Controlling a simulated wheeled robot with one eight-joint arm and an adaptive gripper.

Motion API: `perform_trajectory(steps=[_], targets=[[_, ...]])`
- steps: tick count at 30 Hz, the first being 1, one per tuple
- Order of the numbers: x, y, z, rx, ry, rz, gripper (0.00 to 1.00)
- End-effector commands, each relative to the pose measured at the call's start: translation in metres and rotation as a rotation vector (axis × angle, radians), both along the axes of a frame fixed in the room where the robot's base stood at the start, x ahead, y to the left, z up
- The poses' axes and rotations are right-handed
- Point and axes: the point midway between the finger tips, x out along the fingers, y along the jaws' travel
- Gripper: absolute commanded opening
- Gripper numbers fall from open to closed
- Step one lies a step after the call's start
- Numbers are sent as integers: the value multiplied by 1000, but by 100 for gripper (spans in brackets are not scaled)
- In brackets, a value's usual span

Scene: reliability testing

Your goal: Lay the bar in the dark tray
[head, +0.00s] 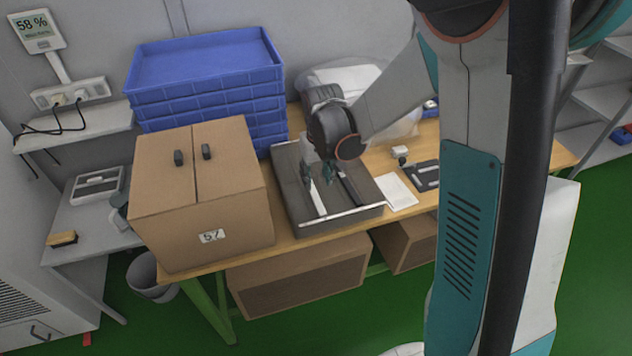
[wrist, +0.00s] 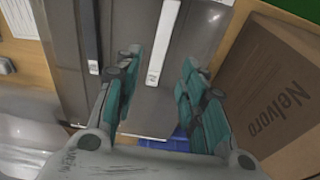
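The dark tray (head: 292,186) lies on the wooden table, right of a big cardboard box. A pale, narrow bar (head: 315,197) lies lengthwise inside it, and it also shows in the wrist view (wrist: 164,42). A second, darker bar (head: 352,188) lies to its right in the tray; in the wrist view it has a pale label at its near end (wrist: 89,35). My gripper (head: 320,175) points down over the tray. In the wrist view its teal fingers (wrist: 160,68) are spread, with the pale bar's end in the gap and space on both sides. Contact is not visible.
The closed cardboard box (head: 203,205) stands close left of the tray. Stacked blue crates (head: 205,75) and a clear plastic bag (head: 400,122) are behind. White paper (head: 397,191) and a small dark holder (head: 425,176) lie to the right.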

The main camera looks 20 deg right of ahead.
Motion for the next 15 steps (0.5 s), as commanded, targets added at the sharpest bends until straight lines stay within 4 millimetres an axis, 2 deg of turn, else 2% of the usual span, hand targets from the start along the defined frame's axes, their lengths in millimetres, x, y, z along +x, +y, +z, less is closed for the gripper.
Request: perform_trajectory(steps=[1, 3, 11, 15], targets=[[-2, 0, 12, 0, 0, 0, 38], [-3, 0, 22, 0, 0, 0, 38], [-8, 0, 42, 0, -5, 0, 38], [-20, 0, 64, 0, -34, 0, 38]])
